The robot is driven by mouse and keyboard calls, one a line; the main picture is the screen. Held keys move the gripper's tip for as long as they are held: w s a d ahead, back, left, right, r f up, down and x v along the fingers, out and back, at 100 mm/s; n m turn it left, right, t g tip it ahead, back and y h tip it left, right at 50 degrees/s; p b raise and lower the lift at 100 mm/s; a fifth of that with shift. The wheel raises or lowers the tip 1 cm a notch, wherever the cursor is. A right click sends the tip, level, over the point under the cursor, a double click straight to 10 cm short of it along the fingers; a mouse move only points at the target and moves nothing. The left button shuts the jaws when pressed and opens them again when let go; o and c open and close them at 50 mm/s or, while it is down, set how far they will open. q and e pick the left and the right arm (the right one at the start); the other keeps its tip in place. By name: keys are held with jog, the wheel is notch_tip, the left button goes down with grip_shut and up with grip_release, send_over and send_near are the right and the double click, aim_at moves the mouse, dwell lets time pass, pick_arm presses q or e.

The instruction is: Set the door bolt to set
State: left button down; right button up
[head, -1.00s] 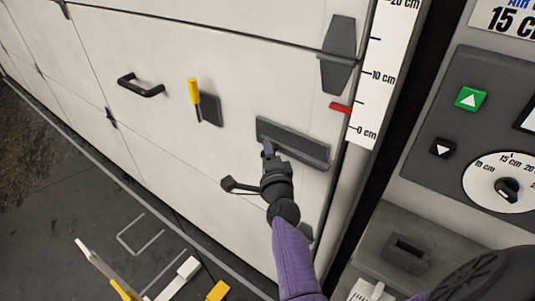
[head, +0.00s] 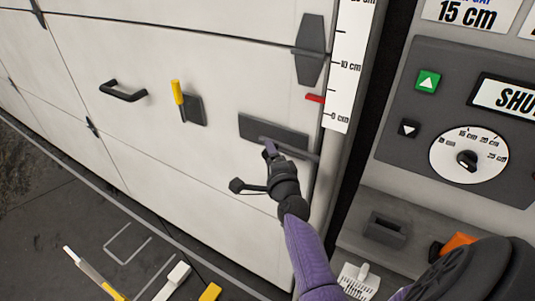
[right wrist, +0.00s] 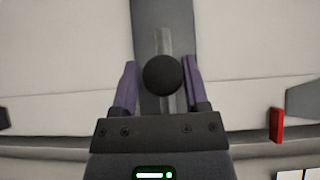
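The door bolt (head: 304,153) is a grey bar on a dark grey plate (head: 262,126), low on the right side of the pale door (head: 175,150). Its bar sticks out a little past the plate's right end. My right gripper (head: 269,149) is at the plate, its purple fingers pointing at the bolt. In the right wrist view the bolt's round black knob (right wrist: 162,75) sits between the two fingers (right wrist: 162,82), close against them. My left gripper is not in view.
A black handle (head: 123,92) and a yellow lever (head: 177,92) stick out left of the bolt. A red pointer (head: 315,98) sits beside the centimetre scale (head: 347,70). A control panel (head: 410,95) with buttons and dial stands right. White and yellow items lie lower left.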

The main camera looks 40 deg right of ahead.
jog(key=shift+o, duration=1.2)
jog(key=shift+s, duration=0.1)
jog(key=shift+o, duration=0.2)
jog(key=shift+r, duration=0.1)
jog(key=p+v, duration=0.1)
jog(key=v, duration=0.8)
jog(key=shift+s+p, duration=0.35)
jog(key=shift+p, duration=0.05)
jog(key=shift+a, duration=0.1)
